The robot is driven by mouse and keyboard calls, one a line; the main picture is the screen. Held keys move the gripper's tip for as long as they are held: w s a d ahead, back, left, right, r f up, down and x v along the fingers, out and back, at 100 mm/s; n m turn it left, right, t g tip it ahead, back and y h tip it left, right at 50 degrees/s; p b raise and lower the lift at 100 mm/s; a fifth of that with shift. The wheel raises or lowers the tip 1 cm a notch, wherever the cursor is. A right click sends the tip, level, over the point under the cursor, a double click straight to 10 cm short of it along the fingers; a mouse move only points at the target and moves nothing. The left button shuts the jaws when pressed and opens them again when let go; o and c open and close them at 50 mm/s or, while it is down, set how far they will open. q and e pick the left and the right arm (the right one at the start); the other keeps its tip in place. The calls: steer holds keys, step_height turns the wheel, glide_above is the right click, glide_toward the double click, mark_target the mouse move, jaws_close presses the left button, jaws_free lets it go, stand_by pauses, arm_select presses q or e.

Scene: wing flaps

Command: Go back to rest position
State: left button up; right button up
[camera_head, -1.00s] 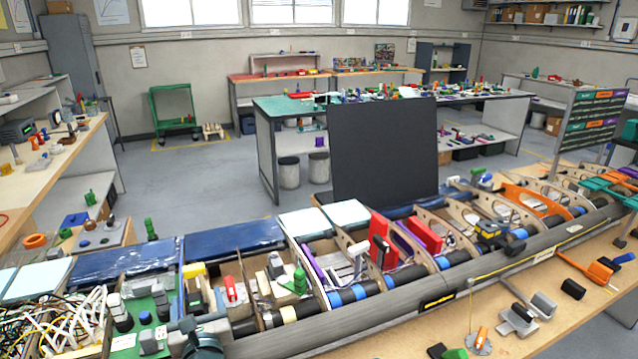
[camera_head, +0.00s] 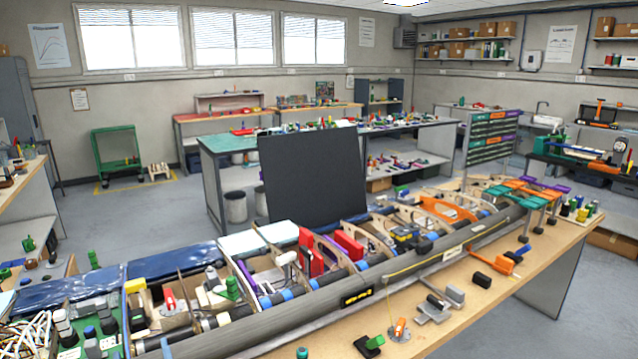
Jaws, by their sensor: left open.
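A long grey wing section (camera_head: 310,318) with open wooden rib bays lies across the workbench (camera_head: 480,310). Its bays hold red blocks (camera_head: 349,245), a yellow and black tool (camera_head: 408,238) and an orange rib (camera_head: 447,208). My right gripper is not in view.
A black upright panel (camera_head: 313,175) stands behind the wing. A green-topped table (camera_head: 222,145) and a green cart (camera_head: 116,155) stand farther back. Loose clamps (camera_head: 440,302) and a small orange tool (camera_head: 400,329) lie on the bench front. Grey floor (camera_head: 140,215) is clear behind the wing.

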arm_select(q)
steer(key=s+d+r+m+t+h, duration=0.25)
steer(key=d+m+h, duration=0.45)
steer(key=m, duration=0.6)
steer(key=s+d+r+m+t+h, duration=0.25)
steer(key=d+m+h, duration=0.25)
steer(key=m+h, duration=0.5)
steer(key=s+d+f+m+g, duration=0.2)
steer(key=s+f+m+g, duration=0.15)
steer(key=f+m, duration=0.3)
steer(key=s+d+f+m+g, duration=0.25)
steer(key=f+m+g, duration=0.2)
steer(key=m, duration=0.25)
steer(key=s+a+f+m+g+y, duration=0.6)
steer(key=s+a+f+g+y, duration=0.2)
steer(key=s+a+f+g, duration=0.5)
step_height(320, 180, down, 30)
steer(key=s+t, duration=0.1)
steer(key=t, duration=0.1)
steer(key=s+a+f+g, duration=0.1)
steer(key=s+a+f, duration=0.1)
steer(key=s+f, duration=1.7)
step_height(320, 180, down, 2)
steer(key=shift+s+a+f+n+b, duration=0.1)
steer(key=shift+s+a+n+b, duration=0.05)
steer(key=shift+s+n+b, duration=0.25)
